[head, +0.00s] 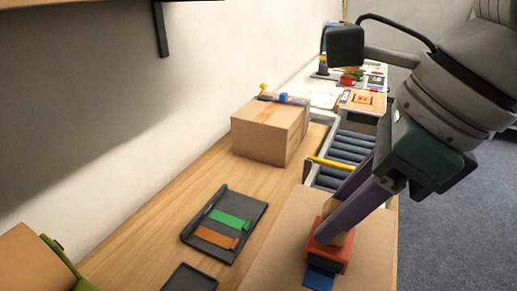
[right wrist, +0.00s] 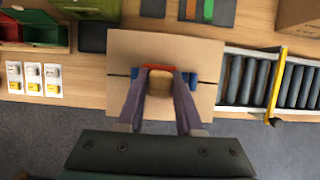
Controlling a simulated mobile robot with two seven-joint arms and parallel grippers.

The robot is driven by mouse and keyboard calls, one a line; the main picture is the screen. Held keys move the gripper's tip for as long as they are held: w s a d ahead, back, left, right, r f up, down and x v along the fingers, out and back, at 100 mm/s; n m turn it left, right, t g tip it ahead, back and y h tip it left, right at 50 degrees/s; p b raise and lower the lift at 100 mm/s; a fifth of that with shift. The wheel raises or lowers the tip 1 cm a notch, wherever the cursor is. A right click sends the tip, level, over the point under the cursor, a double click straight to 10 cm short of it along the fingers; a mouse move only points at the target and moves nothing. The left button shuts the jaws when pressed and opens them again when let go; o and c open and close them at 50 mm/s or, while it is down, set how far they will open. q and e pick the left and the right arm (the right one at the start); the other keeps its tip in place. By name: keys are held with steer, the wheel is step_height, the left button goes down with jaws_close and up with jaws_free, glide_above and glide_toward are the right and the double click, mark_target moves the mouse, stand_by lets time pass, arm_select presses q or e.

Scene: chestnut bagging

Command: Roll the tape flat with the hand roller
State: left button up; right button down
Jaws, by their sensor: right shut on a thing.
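My right gripper (head: 335,238) reaches down from the upper right in the head view. It is shut on the hand roller (head: 329,257), which has a red frame and a wooden handle. The roller stands on top of a cardboard box (head: 279,240), over a blue tape strip (head: 319,280). In the right wrist view the wooden handle (right wrist: 160,84) sits between my fingers, and blue tape (right wrist: 190,78) shows beside it along the box's dark seam. The roller hides the tape's middle; I cannot tell how flat it lies. My left gripper is not in view.
A dark tray (head: 187,236) holds a green strip (head: 230,221) and an orange strip (head: 215,237). A taped box (head: 262,138) stands farther back. A roller conveyor (head: 350,148) with a yellow bar (head: 328,163) lies beyond the near box. A wall borders the left.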

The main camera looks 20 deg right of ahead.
steer(key=shift+s+a, duration=1.4)
steer(key=shift+a, duration=0.2)
steer(key=shift+w+d+b, duration=0.45)
steer(key=shift+d+b, duration=0.15)
steer(key=shift+b, duration=0.05)
steer(key=shift+w+d+b, duration=0.85)
steer(key=shift+w+d, duration=0.3)
steer(key=shift+d, duration=0.2)
steer(key=shift+w+d+b, duration=0.4)
steer(key=shift+w+d, duration=0.05)
step_height(320, 180, up, 7)
steer(key=p, duration=0.5)
